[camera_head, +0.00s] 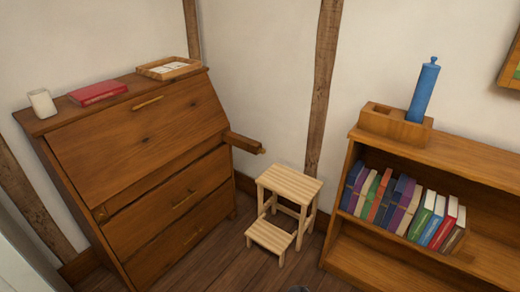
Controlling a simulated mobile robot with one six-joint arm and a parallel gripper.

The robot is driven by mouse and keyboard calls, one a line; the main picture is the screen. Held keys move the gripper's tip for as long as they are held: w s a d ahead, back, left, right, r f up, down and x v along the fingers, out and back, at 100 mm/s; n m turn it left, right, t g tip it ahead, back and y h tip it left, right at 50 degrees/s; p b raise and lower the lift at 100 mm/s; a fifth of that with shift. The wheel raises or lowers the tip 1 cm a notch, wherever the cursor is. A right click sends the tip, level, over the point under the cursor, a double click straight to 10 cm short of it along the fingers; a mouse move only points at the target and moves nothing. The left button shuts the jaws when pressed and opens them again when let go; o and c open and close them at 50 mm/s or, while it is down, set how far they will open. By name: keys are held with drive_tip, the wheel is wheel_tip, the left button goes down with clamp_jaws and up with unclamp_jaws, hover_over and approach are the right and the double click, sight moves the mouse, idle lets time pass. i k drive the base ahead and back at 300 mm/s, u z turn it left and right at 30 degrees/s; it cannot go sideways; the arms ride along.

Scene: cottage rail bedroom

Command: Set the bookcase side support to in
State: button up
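A wooden support bar (243,143) sticks out from the front of the slant-front bureau (140,140), at its right end just below the closed sloping lid. It has a small brass-coloured knob (262,151) at its tip. This bar is on the side facing the bookcase (470,165). At the bureau's left end, a matching support end (100,213) looks flush with the front. My gripper is not in view; a small dark shape at the bottom edge is too cut off to identify.
A slatted step stool (290,184) stands on the floor between the bureau and the bookcase, below and right of the bar. The bureau top holds a white cup (42,103), red book (98,93) and tray (168,74). A blue cylinder (423,92) stands in a wooden holder on the bookcase.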

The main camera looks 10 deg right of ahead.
sight(251, 146)
drive_tip(key=u, duration=0.65)
drive_tip(key=i, duration=0.95)
drive_tip(key=u, duration=0.5)
